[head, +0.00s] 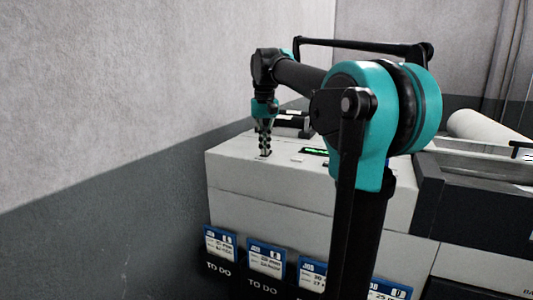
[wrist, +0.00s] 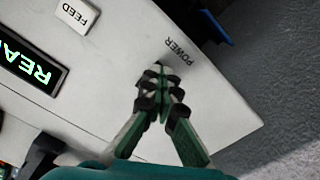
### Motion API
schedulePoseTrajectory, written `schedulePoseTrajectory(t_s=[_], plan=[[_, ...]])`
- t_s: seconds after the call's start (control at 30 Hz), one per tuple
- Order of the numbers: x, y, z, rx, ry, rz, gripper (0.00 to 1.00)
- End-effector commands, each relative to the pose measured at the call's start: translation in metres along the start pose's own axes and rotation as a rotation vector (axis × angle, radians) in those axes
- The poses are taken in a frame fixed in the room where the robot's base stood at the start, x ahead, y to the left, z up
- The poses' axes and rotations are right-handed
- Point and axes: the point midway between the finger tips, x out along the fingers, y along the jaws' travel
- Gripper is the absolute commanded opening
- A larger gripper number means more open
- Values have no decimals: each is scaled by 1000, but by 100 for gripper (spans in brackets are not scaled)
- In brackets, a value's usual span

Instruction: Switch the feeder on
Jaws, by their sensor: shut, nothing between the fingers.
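The feeder (head: 270,205) is a pale, box-shaped machine in the head view. Its top panel fills much of the wrist view (wrist: 100,100). The printed word POWER (wrist: 180,50) is just beyond my fingertips there. My gripper (wrist: 160,68) is shut and empty, pointing down at the panel beside that label. A dark display (wrist: 30,65) shows lit green letters, "REA", cut off by the frame.
A white FEED button (wrist: 76,14) lies near the display. Blue job cards (head: 266,258) in dark TO DO holders line the feeder's front. A grey wall (head: 100,200) stands at the left. A white roll-shaped object (head: 485,132) is at the right.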

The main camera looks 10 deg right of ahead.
Motion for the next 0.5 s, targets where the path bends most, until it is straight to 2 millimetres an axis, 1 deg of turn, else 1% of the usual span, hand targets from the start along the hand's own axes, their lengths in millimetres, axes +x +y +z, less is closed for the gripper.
schedulePoseTrajectory(t_s=[0.17, 0.5], plan=[[-8, 0, 0, 0, 0, 0, 0], [-32, 0, 0, 0, 0, 0, 0]])
